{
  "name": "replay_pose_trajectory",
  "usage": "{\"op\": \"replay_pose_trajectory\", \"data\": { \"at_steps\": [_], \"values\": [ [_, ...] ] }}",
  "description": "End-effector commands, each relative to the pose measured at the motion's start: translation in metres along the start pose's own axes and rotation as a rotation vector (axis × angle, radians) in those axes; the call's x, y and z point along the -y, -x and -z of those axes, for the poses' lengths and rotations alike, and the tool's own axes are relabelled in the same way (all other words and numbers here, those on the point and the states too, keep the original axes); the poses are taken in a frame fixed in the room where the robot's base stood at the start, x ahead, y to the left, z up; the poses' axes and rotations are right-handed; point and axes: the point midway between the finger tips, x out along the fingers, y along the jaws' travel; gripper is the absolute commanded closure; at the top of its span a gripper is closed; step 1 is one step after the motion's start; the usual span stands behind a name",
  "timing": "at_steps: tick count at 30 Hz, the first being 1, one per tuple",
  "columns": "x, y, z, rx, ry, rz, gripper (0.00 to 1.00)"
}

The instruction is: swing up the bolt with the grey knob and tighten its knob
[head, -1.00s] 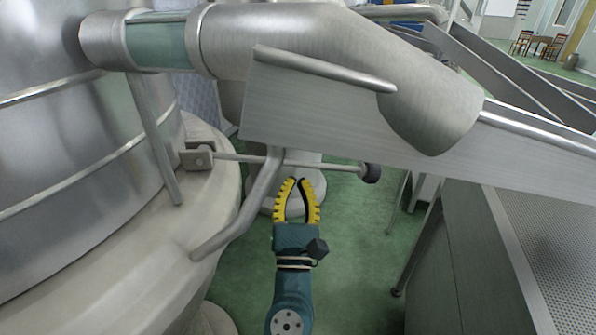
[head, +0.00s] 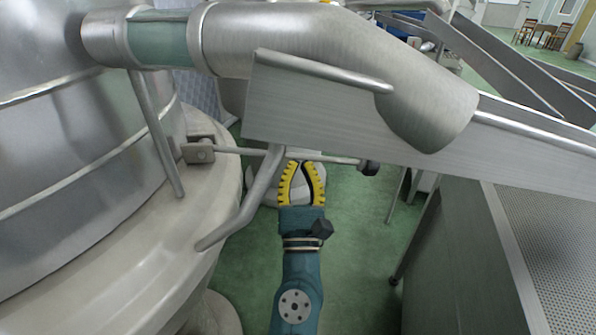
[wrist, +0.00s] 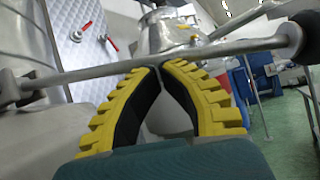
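The bolt (head: 235,151) is a thin metal rod lying about level, running right from a pivot block (head: 200,150) on the tank rim. Its dark grey knob (head: 369,167) is at the far right end. In the wrist view the rod (wrist: 90,72) crosses the whole picture, with the knob (wrist: 307,38) at the upper right edge. My gripper (head: 300,164) has yellow ribbed fingers with black pads. Its tips come together just at the rod's near side, between pivot and knob. It holds nothing; whether the tips touch the rod is unclear.
A bent metal tube (head: 262,195) stands left of my gripper, passing the rod. A metal chute (head: 330,120) and thick pipe (head: 300,40) overhang the rod. The rounded tank (head: 80,150) is left, a steel cabinet (head: 460,250) right. Green floor lies between.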

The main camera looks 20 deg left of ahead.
Motion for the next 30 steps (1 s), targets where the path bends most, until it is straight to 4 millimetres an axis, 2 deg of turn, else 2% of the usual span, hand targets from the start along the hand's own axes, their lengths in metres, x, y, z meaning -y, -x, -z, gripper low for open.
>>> {"op": "replay_pose_trajectory", "data": {
  "at_steps": [13, 20, 30],
  "values": [
    [0.003, -0.016, -0.026, 0.010, 0.106, -0.069, 1.00],
    [0.001, -0.035, -0.055, 0.012, 0.253, -0.166, 1.00],
    [-0.013, -0.061, -0.094, 0.009, 0.481, -0.319, 1.00]
  ]
}}
